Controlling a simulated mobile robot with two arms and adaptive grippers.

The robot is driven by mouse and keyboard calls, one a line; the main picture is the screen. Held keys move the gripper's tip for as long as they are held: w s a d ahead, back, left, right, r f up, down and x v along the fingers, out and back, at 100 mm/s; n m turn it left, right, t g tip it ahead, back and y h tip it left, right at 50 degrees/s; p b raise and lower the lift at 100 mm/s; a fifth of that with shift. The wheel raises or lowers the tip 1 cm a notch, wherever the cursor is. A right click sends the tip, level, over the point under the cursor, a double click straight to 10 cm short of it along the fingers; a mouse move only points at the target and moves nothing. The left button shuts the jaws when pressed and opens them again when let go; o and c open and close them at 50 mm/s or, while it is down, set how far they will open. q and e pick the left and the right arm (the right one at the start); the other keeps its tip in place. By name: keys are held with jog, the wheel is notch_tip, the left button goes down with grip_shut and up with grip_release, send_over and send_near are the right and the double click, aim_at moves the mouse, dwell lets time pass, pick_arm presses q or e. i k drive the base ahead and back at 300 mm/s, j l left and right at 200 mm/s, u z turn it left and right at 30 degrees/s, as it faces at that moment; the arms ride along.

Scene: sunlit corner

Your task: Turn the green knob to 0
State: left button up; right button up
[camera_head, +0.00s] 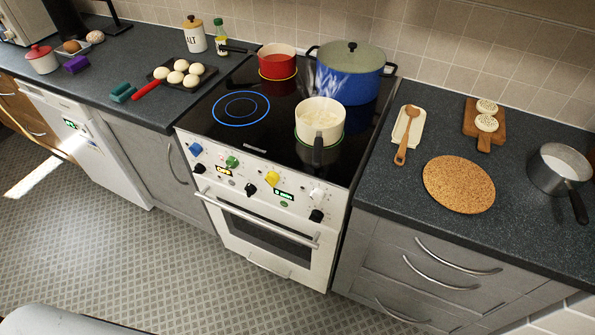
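The green knob (232,161) is on the front panel of the white stove (262,212), between a blue knob (195,150) and a yellow knob (271,178). It is too small to read its setting. A cream pot (320,121) with pale contents stands on the glass hob with a green ring around its base, and white steam rises near it. Neither of my grippers shows in this view.
A red pot (277,62) and a lidded blue pot (348,70) stand at the back of the hob. A blue ring (240,108) marks an empty burner. The cream pot's dark handle points toward the front edge. The floor before the stove is clear.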

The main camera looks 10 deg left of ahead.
aim_at(232, 162)
jog(key=k+j, duration=0.85)
jog(key=k, duration=0.2)
